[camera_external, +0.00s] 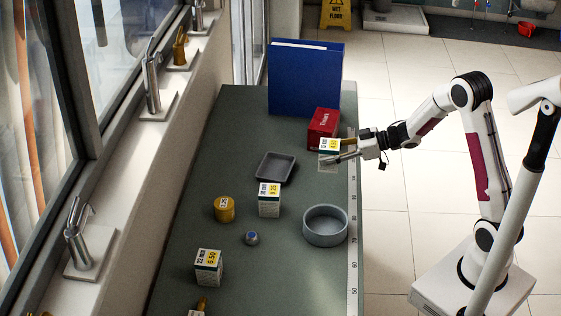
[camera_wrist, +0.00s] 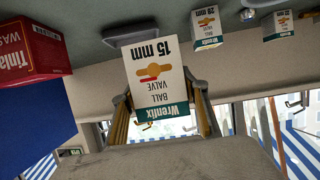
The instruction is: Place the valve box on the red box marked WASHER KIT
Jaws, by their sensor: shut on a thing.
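My gripper (camera_external: 335,151) is shut on a white valve box with a yellow label (camera_external: 329,144), near the right edge of the bench.
A tall blue binder (camera_external: 305,75) stands behind the red box. Bare bench lies left of the red box.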

